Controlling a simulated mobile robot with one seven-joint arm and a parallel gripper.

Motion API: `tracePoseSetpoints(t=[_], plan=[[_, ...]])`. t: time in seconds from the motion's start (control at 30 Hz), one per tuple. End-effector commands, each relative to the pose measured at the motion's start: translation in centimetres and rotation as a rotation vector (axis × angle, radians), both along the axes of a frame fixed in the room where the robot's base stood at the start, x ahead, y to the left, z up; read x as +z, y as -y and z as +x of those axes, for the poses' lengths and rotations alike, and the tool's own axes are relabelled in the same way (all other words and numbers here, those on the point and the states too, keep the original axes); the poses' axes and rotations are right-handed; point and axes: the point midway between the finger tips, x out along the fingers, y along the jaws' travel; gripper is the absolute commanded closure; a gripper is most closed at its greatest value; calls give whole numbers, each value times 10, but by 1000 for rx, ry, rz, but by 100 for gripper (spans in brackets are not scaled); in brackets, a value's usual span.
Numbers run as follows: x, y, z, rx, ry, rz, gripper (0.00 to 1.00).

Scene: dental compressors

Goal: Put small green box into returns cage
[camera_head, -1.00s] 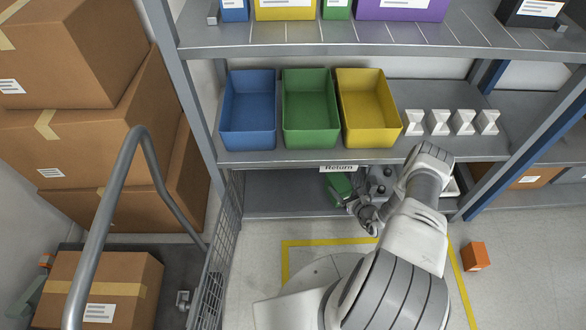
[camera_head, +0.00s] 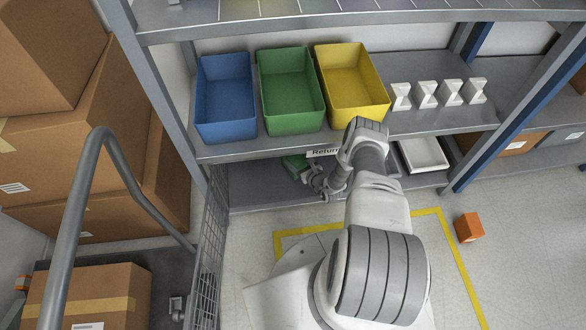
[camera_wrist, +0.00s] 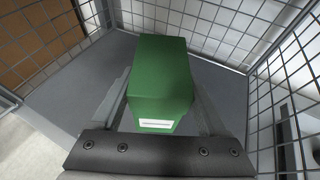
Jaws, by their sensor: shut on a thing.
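The small green box (camera_wrist: 160,75) is between the two fingers of my gripper (camera_wrist: 160,105) in the wrist view, with a white label on its near face. My gripper is shut on it. Wire mesh walls of the returns cage (camera_wrist: 215,25) stand around and beyond the box, above a grey floor. I cannot tell whether the box touches that floor. In the head view, the green box (camera_head: 294,165) shows partly under the shelf, beside the "Return" sign (camera_head: 324,152). My arm and the shelf hide much of the cage there.
Blue (camera_head: 224,98), green (camera_head: 290,92) and yellow (camera_head: 351,85) bins stand on the shelf above. White holders (camera_head: 438,94) stand to their right. A mesh side panel (camera_head: 210,255) is at the left. A small orange box (camera_head: 468,227) lies on the floor at the right.

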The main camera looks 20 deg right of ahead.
Motion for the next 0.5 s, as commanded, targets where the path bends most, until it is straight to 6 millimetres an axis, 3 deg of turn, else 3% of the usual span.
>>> tracePoseSetpoints(t=[0.27, 0.5], plan=[[-16, -11, 12, -1, 1, 0, 98], [-49, -11, 12, 0, 1, -1, 98]])
